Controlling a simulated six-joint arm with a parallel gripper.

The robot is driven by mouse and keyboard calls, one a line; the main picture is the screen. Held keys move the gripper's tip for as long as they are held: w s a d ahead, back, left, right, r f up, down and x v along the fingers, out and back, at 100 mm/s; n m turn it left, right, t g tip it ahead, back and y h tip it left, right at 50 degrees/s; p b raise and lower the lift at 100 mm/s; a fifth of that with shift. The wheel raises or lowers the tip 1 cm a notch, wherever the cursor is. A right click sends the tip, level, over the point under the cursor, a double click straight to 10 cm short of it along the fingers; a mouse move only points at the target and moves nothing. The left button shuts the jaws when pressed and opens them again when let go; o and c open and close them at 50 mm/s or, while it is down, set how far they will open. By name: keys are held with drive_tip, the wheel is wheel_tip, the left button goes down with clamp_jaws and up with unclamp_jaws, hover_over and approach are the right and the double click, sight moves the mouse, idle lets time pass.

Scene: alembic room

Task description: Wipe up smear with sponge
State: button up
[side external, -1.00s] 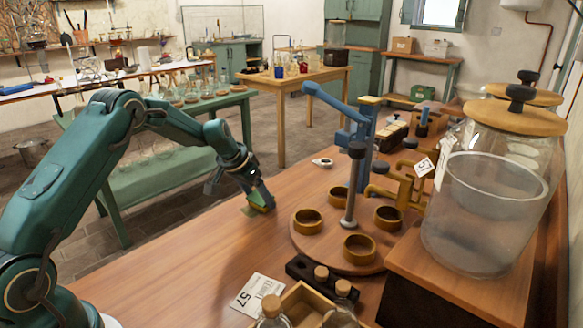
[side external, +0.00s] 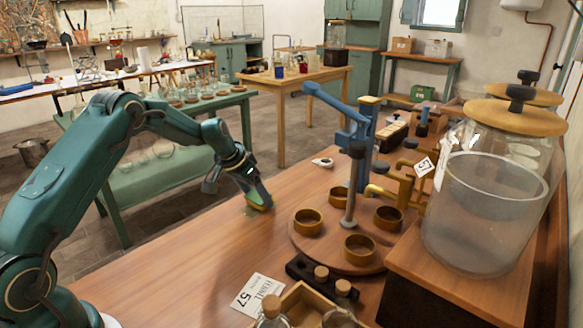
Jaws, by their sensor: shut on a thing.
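My gripper (side external: 254,197) is low over the wooden table near its left edge, shut on a small yellow sponge (side external: 260,206). The sponge is at the table surface and my fingers hide part of it. A faint greenish smear (side external: 250,212) shows on the wood beside the sponge's lower left. Its full extent is hidden by the sponge and gripper.
A round wooden stand (side external: 338,258) with several brass rings and a post is just right of the sponge. A label card (side external: 257,294) and a wooden box with corked bottles are nearer. A large glass jar (side external: 485,210) stands right. The table's left front is clear.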

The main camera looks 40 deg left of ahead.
sight(254, 212)
drive_tip(key=shift+w+a+f, duration=0.1)
drive_tip(key=shift+w+a, duration=0.1)
drive_tip(key=shift+w, duration=0.35)
drive_tip(key=shift+s, duration=2.2)
drive_tip(key=shift+w, duration=2.2)
drive_tip(key=shift+s+d+f, duration=0.1)
drive_tip(key=shift+s+d, duration=0.15)
drive_tip(key=shift+s, duration=0.5)
drive_tip(key=shift+s+d, duration=0.2)
drive_tip(key=shift+s, duration=0.6)
drive_tip(key=shift+s+d+f, duration=0.1)
drive_tip(key=shift+s+d, duration=0.15)
drive_tip(key=shift+s, duration=0.5)
drive_tip(key=shift+w+a+r, duration=0.1)
drive_tip(key=shift+r, duration=3.1)
